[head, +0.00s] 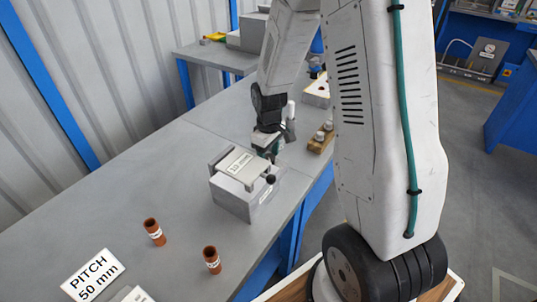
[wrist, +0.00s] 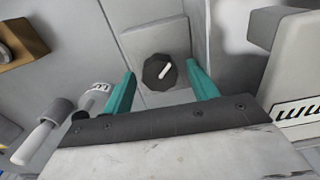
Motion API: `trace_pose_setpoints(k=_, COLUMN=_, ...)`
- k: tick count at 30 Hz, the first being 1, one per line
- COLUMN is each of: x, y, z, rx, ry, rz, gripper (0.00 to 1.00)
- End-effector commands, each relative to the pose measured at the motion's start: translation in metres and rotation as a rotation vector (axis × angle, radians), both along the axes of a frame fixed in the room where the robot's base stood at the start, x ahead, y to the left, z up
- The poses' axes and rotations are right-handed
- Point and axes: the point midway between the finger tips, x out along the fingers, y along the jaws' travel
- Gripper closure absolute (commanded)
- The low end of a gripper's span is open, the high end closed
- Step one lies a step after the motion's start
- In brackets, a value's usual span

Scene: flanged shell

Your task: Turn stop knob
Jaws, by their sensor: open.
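My gripper (wrist: 161,68) is open, with one teal finger on the left and one on the right of the knob in the picture. Gaps show between knob and fingers; I cannot tell how far the tips are above the plate. In the head view my gripper (head: 268,149) is low over the bench, behind a grey block; the knob is hidden there.
The grey block (head: 234,199) bears a "10 mm" plate (head: 239,162) and a black ball (head: 271,179) close to my gripper. A wooden holder (head: 321,140) stands to the right. Two brown tubes (head: 154,231) (head: 212,259) and a "PITCH 50 mm" sign (head: 92,276) are nearer.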

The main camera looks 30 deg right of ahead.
Motion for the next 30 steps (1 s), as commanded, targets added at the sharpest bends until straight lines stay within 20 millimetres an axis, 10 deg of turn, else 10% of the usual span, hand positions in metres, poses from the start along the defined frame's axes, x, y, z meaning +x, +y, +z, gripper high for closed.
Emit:
trace_pose_setpoints(k=4, x=0.0000, y=-0.0001, z=0.0002, rx=0.000, ry=0.000, rz=0.000, gripper=0.41)
trace_pose_setpoints(k=9, x=0.0000, y=-0.0001, z=0.0004, rx=0.000, ry=0.000, rz=0.000, gripper=0.86)
trace_pose_setpoints(k=30, x=0.0002, y=-0.0002, z=0.0007, rx=-0.001, ry=0.001, rz=-0.263, gripper=0.86)
